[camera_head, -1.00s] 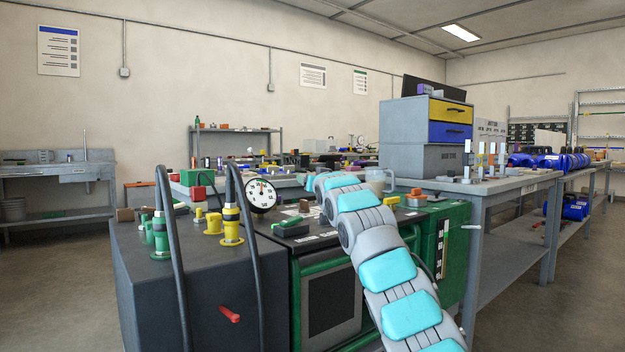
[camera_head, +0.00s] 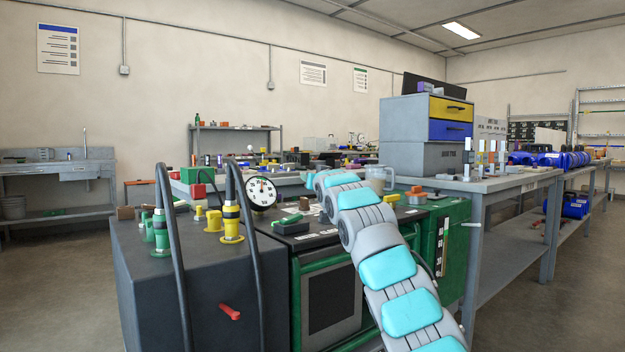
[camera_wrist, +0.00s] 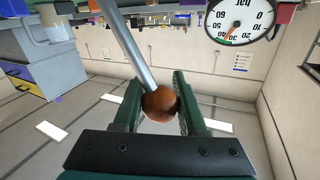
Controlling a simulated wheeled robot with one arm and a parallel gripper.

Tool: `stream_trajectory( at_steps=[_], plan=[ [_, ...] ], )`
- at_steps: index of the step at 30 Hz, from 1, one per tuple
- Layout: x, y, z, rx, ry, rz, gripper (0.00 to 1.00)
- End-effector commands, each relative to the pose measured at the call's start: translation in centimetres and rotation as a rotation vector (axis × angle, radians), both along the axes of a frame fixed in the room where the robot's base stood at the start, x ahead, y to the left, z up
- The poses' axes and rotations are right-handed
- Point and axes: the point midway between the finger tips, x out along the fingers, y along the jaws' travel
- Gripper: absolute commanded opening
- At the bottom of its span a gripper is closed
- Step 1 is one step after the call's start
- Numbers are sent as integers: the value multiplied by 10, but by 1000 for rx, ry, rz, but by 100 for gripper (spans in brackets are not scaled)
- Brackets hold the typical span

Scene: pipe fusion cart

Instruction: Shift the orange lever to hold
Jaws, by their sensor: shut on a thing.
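In the wrist view, an orange-brown ball knob (camera_wrist: 159,105) sits on the end of a straight metal rod (camera_wrist: 128,48); this is the orange lever. My gripper (camera_wrist: 157,90) has its two dark green fingers on either side of the knob and is shut on it. The rod runs from the knob up and left in that view. In the head view my arm reaches over the green cart (camera_head: 432,250), and my gripper and the lever knob cannot be made out there. The lever's base and any hold mark are not readable.
A round pressure gauge (camera_head: 262,192) stands on the cart; it also shows in the wrist view (camera_wrist: 238,18). A dark box (camera_head: 205,285) with black hoses and yellow fittings (camera_head: 231,225) is at the left. A grey bench (camera_head: 490,186) with a drawer unit (camera_head: 425,158) stands at the right.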

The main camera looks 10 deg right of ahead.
Motion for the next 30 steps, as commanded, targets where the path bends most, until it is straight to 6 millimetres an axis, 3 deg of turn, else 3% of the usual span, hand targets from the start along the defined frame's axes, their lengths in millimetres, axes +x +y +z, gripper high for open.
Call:
stream_trajectory(
  at_steps=[30],
  plan=[
    [2,-3,3,29,14,1,0]
  ],
)
